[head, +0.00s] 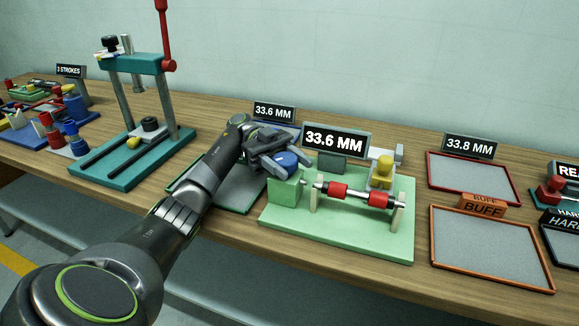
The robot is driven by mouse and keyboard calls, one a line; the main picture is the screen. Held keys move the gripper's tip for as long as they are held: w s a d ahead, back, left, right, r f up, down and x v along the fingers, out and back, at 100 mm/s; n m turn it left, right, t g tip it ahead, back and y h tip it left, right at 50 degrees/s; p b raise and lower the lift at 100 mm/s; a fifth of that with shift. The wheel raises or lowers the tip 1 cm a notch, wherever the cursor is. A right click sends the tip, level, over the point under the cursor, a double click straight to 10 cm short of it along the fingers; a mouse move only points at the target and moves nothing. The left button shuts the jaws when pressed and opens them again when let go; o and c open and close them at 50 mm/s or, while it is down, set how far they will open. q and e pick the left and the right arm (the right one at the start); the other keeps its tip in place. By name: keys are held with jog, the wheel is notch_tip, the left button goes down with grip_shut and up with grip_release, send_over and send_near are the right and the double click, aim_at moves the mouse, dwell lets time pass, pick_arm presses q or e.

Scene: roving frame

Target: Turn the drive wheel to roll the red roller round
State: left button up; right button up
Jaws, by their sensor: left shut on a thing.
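A light green fixture (330,240) stands on the bench, right of centre. It carries a silver shaft with two red roller parts, a left one (337,190) and a right one (378,199), held level between pale supports. The blue drive wheel (287,160) sits on top of a green block (284,191) at the fixture's left. My left gripper (284,157) reaches over from the left and is shut on the drive wheel, its fingers partly hiding it. My right gripper is not in view.
A teal press (130,150) stands left of my arm. A red-edged tray (470,178) and an orange BUFF tray (490,250) lie to the right.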

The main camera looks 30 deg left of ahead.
aim_at(290, 161)
pick_arm(q)
jog(key=shift+r, duration=0.1)
jog(key=o, duration=1)
jog(key=shift+d, duration=0.1)
notch_tip(290, 161, up, 10)
jog(key=shift+f, duration=0.1)
